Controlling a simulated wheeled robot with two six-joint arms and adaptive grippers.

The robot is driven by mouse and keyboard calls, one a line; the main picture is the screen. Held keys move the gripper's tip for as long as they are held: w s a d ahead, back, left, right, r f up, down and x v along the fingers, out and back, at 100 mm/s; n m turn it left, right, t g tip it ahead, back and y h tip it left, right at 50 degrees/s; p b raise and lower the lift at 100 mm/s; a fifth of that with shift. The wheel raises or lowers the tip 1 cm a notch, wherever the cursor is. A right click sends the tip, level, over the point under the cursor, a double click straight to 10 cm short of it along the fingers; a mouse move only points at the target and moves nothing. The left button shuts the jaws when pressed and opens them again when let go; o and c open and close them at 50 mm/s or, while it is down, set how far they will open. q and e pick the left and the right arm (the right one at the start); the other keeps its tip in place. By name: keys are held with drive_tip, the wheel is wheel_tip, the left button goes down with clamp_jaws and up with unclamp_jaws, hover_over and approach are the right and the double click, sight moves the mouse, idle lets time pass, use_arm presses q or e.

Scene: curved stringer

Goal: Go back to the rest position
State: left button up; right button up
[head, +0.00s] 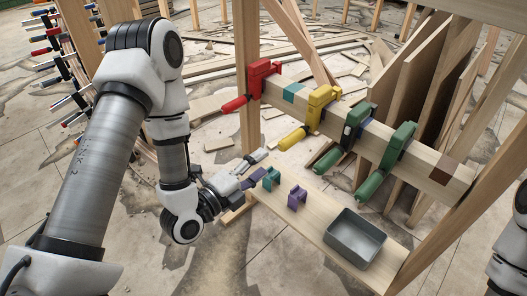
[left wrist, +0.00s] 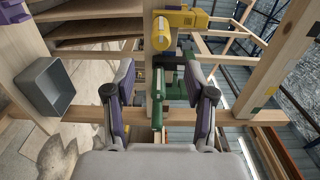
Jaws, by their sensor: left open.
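My left gripper (head: 257,168) is open and empty in the head view, above the left part of a low wooden board. In the left wrist view its two fingers (left wrist: 158,85) stand wide apart, with a green clamp (left wrist: 192,85) and a yellow clamp (left wrist: 180,20) seen beyond them. Nothing is between the fingers that I can see held. Only white links of my right arm show at the right edge of the head view; its gripper is out of view.
A beam (head: 425,162) carries a red clamp (head: 262,78), a yellow clamp (head: 318,110) and two green clamps. On the board (head: 310,230) are a teal block (head: 271,178), a purple block (head: 297,197) and a grey bin (head: 343,250). A clamp rack (head: 62,75) stands at the left.

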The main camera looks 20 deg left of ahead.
use_arm(q)
drive_tip(key=p+v, duration=0.2)
drive_tip(key=shift+s+a, duration=0.1)
drive_tip(key=shift+s, duration=0.2)
use_arm(e)
wheel_tip(320, 180, up, 3)
drive_tip(key=shift+f, duration=0.1)
use_arm(q)
drive_tip(key=shift+f, duration=0.1)
